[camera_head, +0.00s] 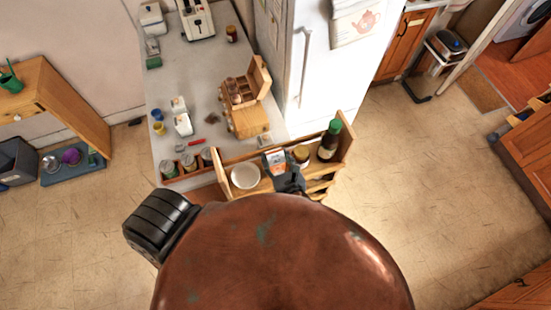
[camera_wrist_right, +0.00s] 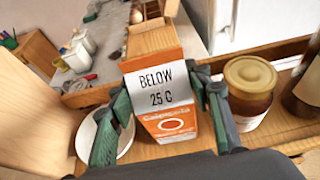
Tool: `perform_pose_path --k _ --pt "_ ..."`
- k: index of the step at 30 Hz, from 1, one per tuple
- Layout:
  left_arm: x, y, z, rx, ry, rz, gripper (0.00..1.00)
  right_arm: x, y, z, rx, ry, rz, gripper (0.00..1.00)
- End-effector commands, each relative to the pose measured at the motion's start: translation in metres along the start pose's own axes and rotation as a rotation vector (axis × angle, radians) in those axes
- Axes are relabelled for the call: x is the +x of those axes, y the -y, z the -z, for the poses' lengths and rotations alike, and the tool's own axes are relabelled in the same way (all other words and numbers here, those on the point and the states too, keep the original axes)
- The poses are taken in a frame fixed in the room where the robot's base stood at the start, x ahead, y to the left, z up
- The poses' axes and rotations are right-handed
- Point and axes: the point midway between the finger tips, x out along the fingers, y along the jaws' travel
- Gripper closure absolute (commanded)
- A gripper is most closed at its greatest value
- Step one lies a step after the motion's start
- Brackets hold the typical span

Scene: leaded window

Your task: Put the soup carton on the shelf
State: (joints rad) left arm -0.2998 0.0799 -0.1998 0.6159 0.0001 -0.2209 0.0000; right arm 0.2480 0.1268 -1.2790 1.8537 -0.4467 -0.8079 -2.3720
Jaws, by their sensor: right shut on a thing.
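The soup carton is orange with a white label reading "BELOW 25 C"; it shows in the right wrist view (camera_wrist_right: 165,125) and small in the head view (camera_head: 275,160). My right gripper (camera_head: 287,180) is shut on it, with the green-grey fingers on both sides of the carton in the wrist view (camera_wrist_right: 162,92). The carton is upright or nearly so, at the wooden shelf (camera_wrist_right: 285,130), between a white bowl and a jar. I cannot tell whether its base touches the shelf board. My left gripper is not in view.
On the shelf are a white bowl (camera_head: 245,176), a brown jar with a yellowish lid (camera_wrist_right: 250,88) close right of the gripper, and a dark bottle with a green cap (camera_head: 329,140). Behind is a counter (camera_head: 205,75) with a wooden box (camera_head: 247,122). A white fridge (camera_head: 325,70) stands beyond.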

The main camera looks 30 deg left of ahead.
Motion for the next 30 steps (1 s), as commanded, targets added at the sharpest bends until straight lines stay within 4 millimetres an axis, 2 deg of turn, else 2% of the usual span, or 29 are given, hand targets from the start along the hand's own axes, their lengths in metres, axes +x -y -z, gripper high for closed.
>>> perform_pose_path --k 4,12,13,21,30 --pt "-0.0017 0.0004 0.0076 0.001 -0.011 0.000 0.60 -0.0010 -0.0003 -0.0048 0.000 0.006 -0.001 1.00" --pt "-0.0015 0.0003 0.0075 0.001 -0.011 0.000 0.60 0.0009 -0.0002 -0.0002 0.000 0.006 -0.001 1.00" --pt "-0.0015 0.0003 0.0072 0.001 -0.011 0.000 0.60 0.0013 0.0002 0.0022 0.001 0.002 0.000 0.54" --pt "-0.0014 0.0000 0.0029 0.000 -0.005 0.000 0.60 0.0012 0.0000 0.0021 0.001 0.002 0.000 0.37" --pt "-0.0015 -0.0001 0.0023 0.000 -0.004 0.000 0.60 0.0002 -0.0003 -0.0004 0.002 0.002 0.000 0.37"
